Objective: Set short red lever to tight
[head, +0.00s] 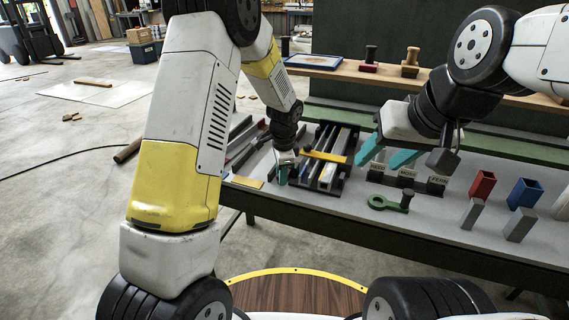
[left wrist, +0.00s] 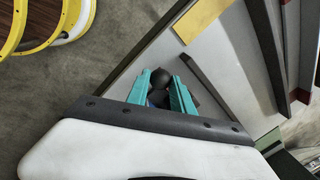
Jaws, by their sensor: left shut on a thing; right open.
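My left gripper (head: 285,168) is at the left side of a dark fixture with long rails (head: 350,150) on the workbench. In the left wrist view my left gripper (left wrist: 160,88) has its teal fingers shut around a dark part with a round black knob (left wrist: 160,77). The fingers hide most of that part, and I cannot make out red on it. I cannot clearly pick out the short red lever or any tight marking. My right gripper (head: 385,162) is open and empty above the bench, near small labelled blocks (head: 407,177).
A yellow bar (head: 325,156) lies across the fixture. A wooden shelf (head: 330,67) runs behind.

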